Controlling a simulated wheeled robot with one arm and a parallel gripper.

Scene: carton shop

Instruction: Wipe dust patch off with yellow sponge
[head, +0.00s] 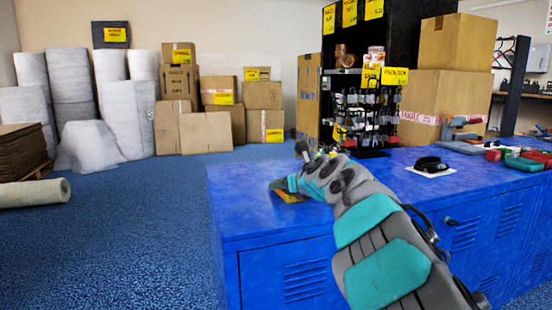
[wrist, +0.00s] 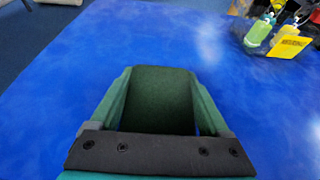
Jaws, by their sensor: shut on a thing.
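My gripper (head: 285,185) is low over the left part of the blue cabinet top (head: 240,211). In the wrist view its two green fingers are shut on the sides of the sponge (wrist: 150,100), which shows a dark green upper face. In the head view a yellow-orange edge of the sponge (head: 289,197) shows under the fingers, at or very near the surface. I cannot tell whether it touches. The blue top looks faintly mottled, with paler areas; I cannot make out a distinct dust patch. My gripper hides part of the top.
A green bottle (wrist: 258,32) and a yellow tag (wrist: 288,46) stand at the upper right in the wrist view. A black rack (head: 366,115), a black ring on a white card (head: 431,166) and tools lie farther right. The top's left part is clear.

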